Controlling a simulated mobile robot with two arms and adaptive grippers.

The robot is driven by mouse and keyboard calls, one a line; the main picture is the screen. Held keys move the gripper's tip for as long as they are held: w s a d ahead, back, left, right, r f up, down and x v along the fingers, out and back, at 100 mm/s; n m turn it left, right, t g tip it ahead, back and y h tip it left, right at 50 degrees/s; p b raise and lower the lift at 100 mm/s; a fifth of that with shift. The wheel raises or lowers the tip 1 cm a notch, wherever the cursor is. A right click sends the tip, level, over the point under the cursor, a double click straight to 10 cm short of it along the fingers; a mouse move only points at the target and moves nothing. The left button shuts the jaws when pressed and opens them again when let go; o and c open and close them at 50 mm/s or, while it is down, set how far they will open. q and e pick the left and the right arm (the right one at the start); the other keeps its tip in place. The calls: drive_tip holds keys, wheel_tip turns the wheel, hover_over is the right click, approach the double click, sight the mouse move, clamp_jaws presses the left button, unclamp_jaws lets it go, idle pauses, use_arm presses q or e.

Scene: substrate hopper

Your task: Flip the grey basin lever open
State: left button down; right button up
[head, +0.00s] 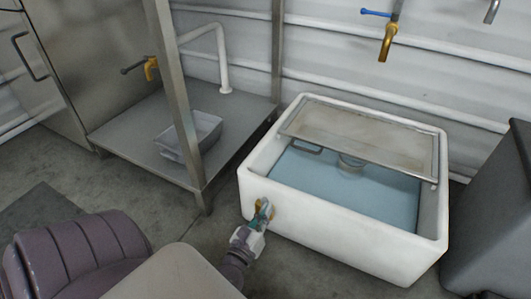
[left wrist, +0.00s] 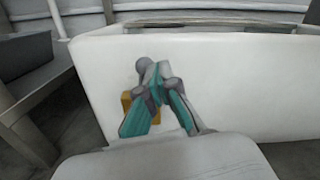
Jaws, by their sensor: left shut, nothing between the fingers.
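The white basin (head: 335,238) stands on the floor at the right of the head view, with bluish water inside. Its front wall (left wrist: 240,85) fills much of the left wrist view. A small brass-coloured valve (left wrist: 126,103) is at that wall, partly hidden by my left gripper (head: 263,208). A grey rounded piece (left wrist: 143,65) just above the valve looks like the lever's end; the rest of the lever is hidden. My left gripper (left wrist: 157,80), with teal fingers, is shut and empty, close in front of the wall beside the valve. I cannot tell whether it touches the lever. My right gripper is out of view.
A metal-framed tray (head: 350,128) lies across the basin's back. A steel bench (head: 125,135) with a grey tub (head: 205,130) stands at the left. A brass tap with a blue handle (head: 388,43) is above the basin. A dark grey bin (head: 490,215) is at the right.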

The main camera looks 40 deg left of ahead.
use_arm(q)
wheel_tip(320, 180, up, 8)
drive_tip(key=shift+w, duration=0.1)
idle(0.6)
